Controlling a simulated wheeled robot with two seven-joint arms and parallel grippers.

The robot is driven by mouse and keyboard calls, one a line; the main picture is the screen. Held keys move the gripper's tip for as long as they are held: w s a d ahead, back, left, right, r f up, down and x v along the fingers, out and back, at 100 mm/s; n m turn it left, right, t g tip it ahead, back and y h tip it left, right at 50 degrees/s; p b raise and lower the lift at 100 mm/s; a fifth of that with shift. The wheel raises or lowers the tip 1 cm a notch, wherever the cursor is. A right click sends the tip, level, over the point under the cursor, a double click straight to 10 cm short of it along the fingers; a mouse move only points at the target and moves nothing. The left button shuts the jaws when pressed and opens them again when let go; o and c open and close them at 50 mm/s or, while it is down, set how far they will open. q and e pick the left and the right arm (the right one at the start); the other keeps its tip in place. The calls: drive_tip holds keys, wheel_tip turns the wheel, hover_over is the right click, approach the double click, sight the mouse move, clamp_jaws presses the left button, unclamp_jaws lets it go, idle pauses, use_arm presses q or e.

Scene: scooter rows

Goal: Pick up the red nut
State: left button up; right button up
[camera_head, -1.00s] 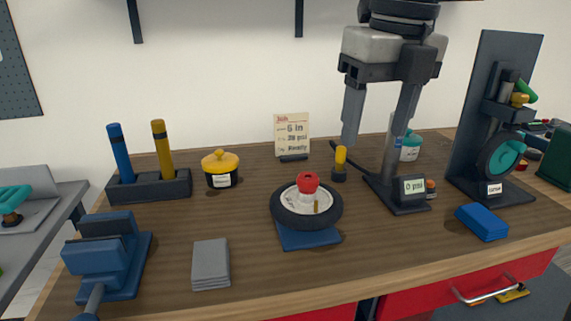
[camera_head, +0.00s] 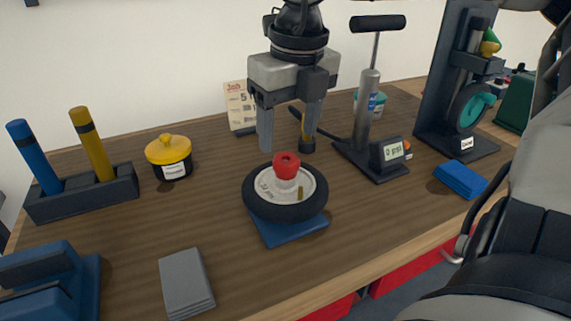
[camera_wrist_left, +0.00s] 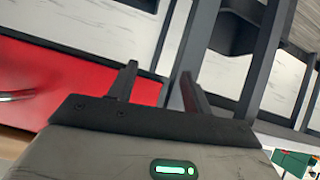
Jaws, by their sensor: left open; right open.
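The red nut (camera_head: 286,165) sits on top of the white hub of a small black-tyred wheel (camera_head: 262,207). The wheel lies flat on a blue block (camera_head: 293,232) on the wooden bench. My right gripper (camera_head: 287,148) is open and empty, fingers pointing down. In the head view its fingertips show just above and behind the nut, one to each side; I cannot tell the exact gap. My left gripper (camera_wrist_left: 158,80) shows in the left wrist view, open with nothing between its fingers, near a red drawer front (camera_wrist_left: 60,85). It is not clearly visible in the head view.
Right of the wheel stand a pump with a gauge (camera_head: 392,150) and a dark upright stand (camera_head: 450,100). Left are a yellow-lidded pot (camera_head: 168,156) and a holder (camera_head: 80,197) with blue and yellow handles. A grey pad (camera_head: 186,283) lies in front. A blue cloth (camera_head: 460,179) lies right.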

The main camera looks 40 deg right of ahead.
sight(287, 162)
drive_tip(key=shift+w+d+f+p, duration=0.1)
drive_tip(key=shift+w+f+p, duration=0.15)
drive_tip(key=shift+f, duration=1.3)
drive_tip(key=shift+w+d+f+p, duration=0.1)
drive_tip(key=shift+w+f, duration=0.1)
drive_tip(key=shift+f, duration=1.35)
drive_tip(key=c, duration=1.1)
